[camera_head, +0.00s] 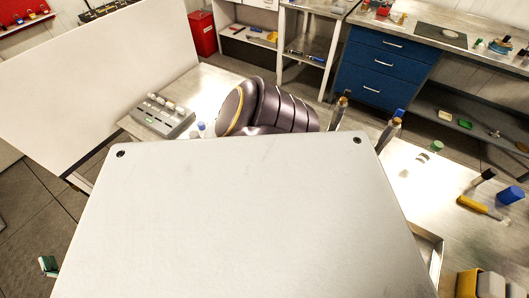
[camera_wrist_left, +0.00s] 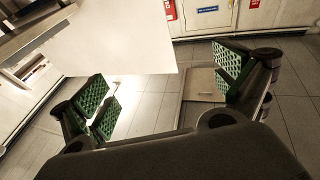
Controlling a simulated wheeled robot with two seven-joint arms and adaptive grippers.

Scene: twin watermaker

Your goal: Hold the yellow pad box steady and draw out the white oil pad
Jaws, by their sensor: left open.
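The yellow pad box (camera_head: 467,284) is at the bottom right of the head view, cut off by the lower edge. A pale white block, apparently the white oil pad (camera_head: 491,284), shows beside its yellow wall. My left gripper (camera_wrist_left: 168,84) is open and empty in the left wrist view, its green-padded fingers wide apart. In the head view only a green fingertip of the left gripper (camera_head: 47,265) shows at the lower left, far from the box. My right gripper is not in view.
A large grey panel (camera_head: 240,220) fills the middle foreground and hides much of the bench. A grey switch box (camera_head: 160,117) stands behind it. Bottles, a yellow-handled tool (camera_head: 478,207) and a blue cap (camera_head: 510,195) are on the right bench (camera_head: 425,195).

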